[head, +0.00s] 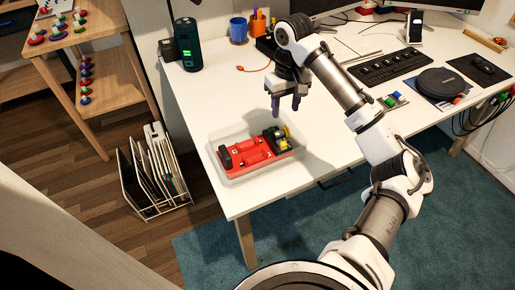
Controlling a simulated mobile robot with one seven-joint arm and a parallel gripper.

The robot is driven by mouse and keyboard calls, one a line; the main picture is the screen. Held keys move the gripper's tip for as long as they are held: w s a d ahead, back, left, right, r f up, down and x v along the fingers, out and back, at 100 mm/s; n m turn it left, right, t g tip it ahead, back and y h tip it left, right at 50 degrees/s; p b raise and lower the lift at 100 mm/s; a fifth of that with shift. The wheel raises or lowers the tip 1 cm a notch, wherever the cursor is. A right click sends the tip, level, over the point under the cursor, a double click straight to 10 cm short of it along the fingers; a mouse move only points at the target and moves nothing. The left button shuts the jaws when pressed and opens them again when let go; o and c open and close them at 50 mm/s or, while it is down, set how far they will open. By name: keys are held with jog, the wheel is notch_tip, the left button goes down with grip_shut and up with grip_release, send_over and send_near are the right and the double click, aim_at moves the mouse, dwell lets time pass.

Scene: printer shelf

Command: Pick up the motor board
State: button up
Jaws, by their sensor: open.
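The object that looks like the motor board (251,152) is a red board with black blocks at its ends and a yellow part at its right. It lies in a clear shallow tray (237,175) near the front left corner of the white desk. My gripper (286,107) points down with its two fingers apart and nothing between them. In the picture it is above and slightly right of the red board, apart from it. Its exact height over the desk is hard to tell.
The white desk (320,185) also holds a dark green cylinder (187,45), a blue cup (238,29), an orange cup (258,22), a keyboard (390,67), a round black disc (441,82) and a small board with coloured parts (393,101). A file rack (152,180) stands on the floor.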

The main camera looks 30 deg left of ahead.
aim_at(282, 133)
notch_tip(282, 133, down, 9)
jog(key=shift+s+r+p, duration=0.1)
jog(key=shift+p, duration=0.8)
jog(key=shift+c, duration=0.4)
grip_shut()
